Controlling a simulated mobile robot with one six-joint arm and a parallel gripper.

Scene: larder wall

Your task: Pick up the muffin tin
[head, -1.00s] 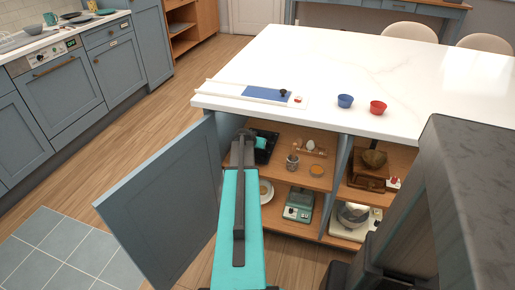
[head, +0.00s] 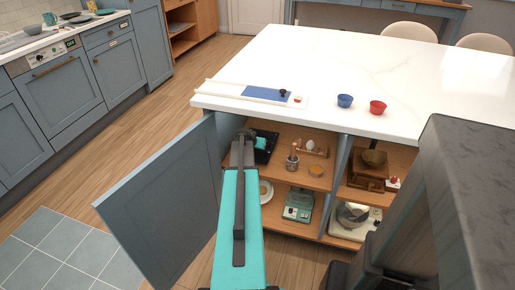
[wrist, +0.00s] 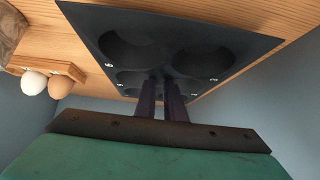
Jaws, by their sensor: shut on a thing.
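The muffin tin is a dark grey tray with round cups. It fills the upper middle of the wrist view (wrist: 160,30), close to the wood shelf surface. In the head view its dark edge (head: 266,150) shows at the left of the upper shelf, partly hidden behind my arm. My gripper (wrist: 163,82) is shut on the near edge of the tin, between cups. I cannot tell whether the tin rests on the shelf or is lifted clear.
The blue cabinet door (head: 165,205) stands open left of my arm. An egg holder (head: 312,148), a utensil pot (head: 293,161) and an orange dish (head: 316,170) share the shelf. A divider (head: 340,165) stands to the right, and the white countertop (head: 330,65) overhangs above.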

